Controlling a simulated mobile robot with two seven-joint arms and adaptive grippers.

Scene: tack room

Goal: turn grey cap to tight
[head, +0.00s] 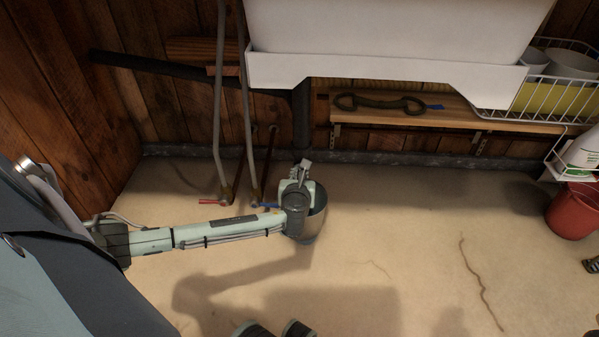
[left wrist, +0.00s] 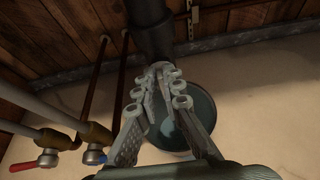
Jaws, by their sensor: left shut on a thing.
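A dark grey drain pipe (head: 301,115) comes down under the white sink. It shows large at the top of the left wrist view (left wrist: 150,28). My left gripper (left wrist: 160,74) reaches up to the pipe's lower end, and its fingertips are close together there. It is shut on the grey cap, which the fingers mostly hide; I cannot tell how tight the cap is. In the head view the left gripper (head: 303,170) is above a grey bucket (head: 318,218) on the floor. The bucket also shows behind the fingers in the left wrist view (left wrist: 207,106). My right gripper is out of view.
The white sink (head: 390,70) overhangs the pipe. A red-handled valve (left wrist: 47,160) and a blue-handled valve (left wrist: 94,156) sit left of my gripper. A wooden shelf (head: 440,115) and a red bucket (head: 573,212) are at right. The floor in front is mostly clear.

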